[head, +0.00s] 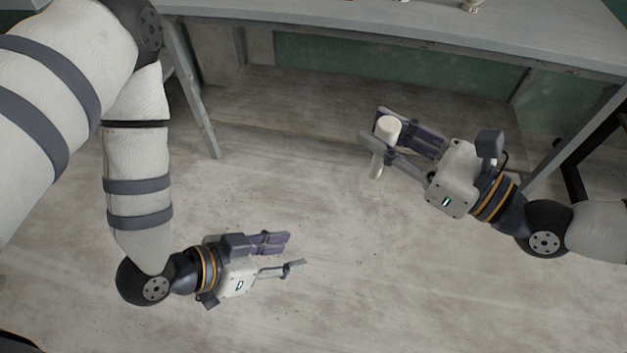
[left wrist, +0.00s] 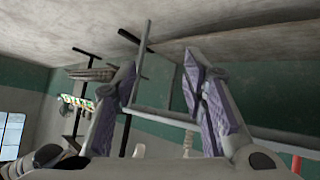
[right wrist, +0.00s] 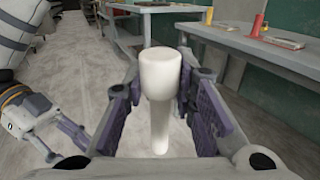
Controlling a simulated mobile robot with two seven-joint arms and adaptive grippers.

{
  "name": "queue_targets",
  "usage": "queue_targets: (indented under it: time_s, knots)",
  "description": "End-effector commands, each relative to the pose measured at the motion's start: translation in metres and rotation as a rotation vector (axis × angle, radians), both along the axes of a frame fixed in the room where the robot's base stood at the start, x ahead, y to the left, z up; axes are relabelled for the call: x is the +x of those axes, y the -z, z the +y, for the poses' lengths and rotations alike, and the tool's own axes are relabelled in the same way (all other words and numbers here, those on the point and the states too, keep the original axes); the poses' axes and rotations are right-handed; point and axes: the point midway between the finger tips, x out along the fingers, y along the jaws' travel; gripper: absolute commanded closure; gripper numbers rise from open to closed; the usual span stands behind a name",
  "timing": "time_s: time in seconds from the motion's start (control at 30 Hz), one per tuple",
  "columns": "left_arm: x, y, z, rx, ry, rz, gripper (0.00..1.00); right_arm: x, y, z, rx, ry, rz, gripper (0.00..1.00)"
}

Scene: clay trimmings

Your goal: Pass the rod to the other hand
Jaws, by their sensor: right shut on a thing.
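The rod (head: 388,130) is cream-white, with a thick round head and a thinner stem. My right gripper (head: 372,124) is shut on it, with the head between the fingers and the stem pointing down below them. In the right wrist view the rod (right wrist: 160,78) stands upright between the purple finger pads. My left gripper (head: 295,252) is open and empty, lower and to the left of the rod, well apart from it. Its spread fingers also show in the left wrist view (left wrist: 160,75), with nothing held between them. My left gripper appears at the left of the right wrist view too.
A grey workbench (head: 400,30) with legs and a low shelf (head: 300,100) runs along the back, close behind my right gripper. In the right wrist view a red cup (right wrist: 257,26) stands on a bench. The floor between my grippers is clear.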

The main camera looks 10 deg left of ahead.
Motion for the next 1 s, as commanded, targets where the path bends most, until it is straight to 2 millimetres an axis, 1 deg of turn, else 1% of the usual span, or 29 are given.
queue_targets:
  time_s: [0.03, 0.07, 0.1, 0.2, 0.3, 0.33, 0.4, 0.47, 0.8, 0.9, 1.0]
  knots:
    - [0.017, -0.024, -0.011, -0.063, 0.037, -0.124, 0.61, 0.0, 0.0, 0.0, 0.001, 0.0, 0.0, 1.0]
    - [0.025, -0.04, -0.018, -0.106, 0.059, -0.203, 0.61, 0.0, 0.0, 0.0, 0.001, 0.0, 0.0, 1.0]
    - [0.034, -0.062, -0.025, -0.158, 0.085, -0.299, 0.61, 0.0, 0.0, 0.0, 0.001, 0.0, 0.0, 1.0]
    - [0.046, -0.106, -0.035, -0.267, 0.122, -0.484, 0.61, 0.0, 0.0, 0.0, 0.001, 0.001, 0.0, 1.0]
    - [0.05, -0.133, -0.038, -0.332, 0.137, -0.593, 0.61, 0.0, 0.0, 0.0, 0.001, 0.001, 0.0, 1.0]
    - [0.05, -0.138, -0.038, -0.345, 0.139, -0.613, 0.61, 0.0, 0.0, 0.0, 0.001, 0.001, 0.0, 1.0]
    - [0.053, -0.144, -0.041, -0.361, 0.142, -0.637, 0.61, 0.0, 0.0, 0.0, 0.001, 0.001, 0.0, 1.0]
    - [0.057, -0.146, -0.048, -0.366, 0.145, -0.644, 0.61, 0.0, 0.0, 0.0, 0.001, 0.001, 0.0, 1.0]
    - [0.107, -0.146, -0.109, -0.366, 0.144, -0.641, 0.61, 0.0, 0.0, 0.0, 0.001, 0.001, 0.0, 1.0]
    - [0.117, -0.145, -0.121, -0.364, 0.143, -0.639, 0.61, 0.0, 0.0, 0.0, 0.001, 0.001, 0.0, 1.0]
    - [0.123, -0.145, -0.129, -0.365, 0.142, -0.637, 0.61, 0.0, 0.0, 0.0, 0.001, 0.001, 0.0, 1.0]
